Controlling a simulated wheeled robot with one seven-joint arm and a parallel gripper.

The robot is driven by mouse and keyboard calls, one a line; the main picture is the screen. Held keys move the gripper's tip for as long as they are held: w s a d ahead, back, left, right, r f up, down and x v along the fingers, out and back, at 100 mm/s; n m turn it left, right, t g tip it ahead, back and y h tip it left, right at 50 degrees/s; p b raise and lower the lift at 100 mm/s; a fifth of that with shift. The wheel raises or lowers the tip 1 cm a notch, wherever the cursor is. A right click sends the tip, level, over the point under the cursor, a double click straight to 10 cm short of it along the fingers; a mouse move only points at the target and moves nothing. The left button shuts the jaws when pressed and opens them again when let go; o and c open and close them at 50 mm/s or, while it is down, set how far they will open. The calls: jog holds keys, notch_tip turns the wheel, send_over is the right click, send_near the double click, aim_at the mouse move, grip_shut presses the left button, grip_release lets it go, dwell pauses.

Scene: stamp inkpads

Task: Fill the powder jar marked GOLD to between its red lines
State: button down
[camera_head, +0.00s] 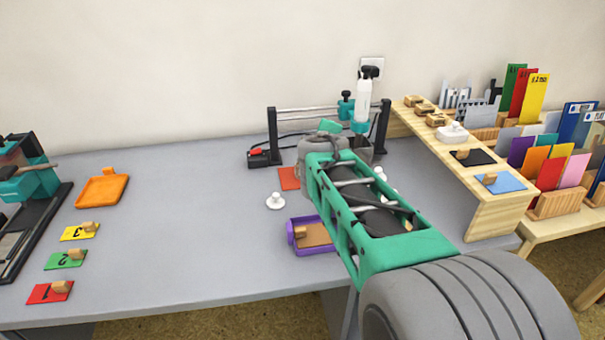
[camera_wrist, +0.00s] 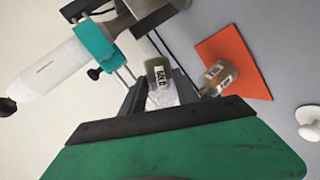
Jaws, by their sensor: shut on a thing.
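A small jar labelled GOLD (camera_wrist: 158,73) shows in the wrist view between the fingers of my gripper (camera_wrist: 163,95), which is shut on it. The fill level and red lines are too small to tell. A second jar with a pale label (camera_wrist: 219,76) stands on an orange-red mat (camera_wrist: 247,50), just right of the held jar. A white bottle (camera_wrist: 50,72) sits in a teal holder (camera_wrist: 95,42) at the left. In the head view, the white bottle (camera_head: 363,100) stands tip-down at the back; my arm hides the jars and gripper there.
A black-posted stand with rails (camera_head: 272,135) is at the back of the grey table. A wooden shelf (camera_head: 500,205) bounds the right. The table's left middle is mostly clear.

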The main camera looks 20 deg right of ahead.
jog(key=shift+r, duration=0.1)
jog(key=shift+b, duration=0.4)
jog(key=m+b, duration=0.1)
jog(key=t+y+b, duration=0.1)
jog(key=m+b, duration=0.1)
jog(key=shift+w+a+r+m+t+y+b, duration=0.2)
jog(key=shift+a+r+m+t+y+b, duration=0.1)
jog(key=shift+r+t, duration=0.1)
jog(key=shift+w+a+r+m+t+y+b, duration=0.2)
jog(key=shift+r+m+t+y+b, duration=0.2)
jog(key=shift+m+b, duration=0.55)
jog(key=shift+a+m+b, duration=0.15)
jog(key=shift+m+b, duration=0.1)
jog(key=shift+b, duration=0.6)
jog(key=m+t+b, duration=0.1)
jog(key=b, duration=0.1)
jog(key=w+a+m+t+b, duration=0.1)
jog(key=b, duration=0.1)
jog(key=m+b, duration=0.1)
jog(key=b, duration=0.1)
jog(key=shift+w+a+r+m+t+y, duration=0.15)
jog(key=shift+a+r+m+t+y, duration=0.05)
jog(key=shift+a+m+t+y, duration=0.2)
jog(key=shift+w+a+m+b, duration=0.15)
jog(key=shift+m+b, duration=0.25)
jog(key=shift+b, duration=0.3)
jog(key=shift+r, duration=0.25)
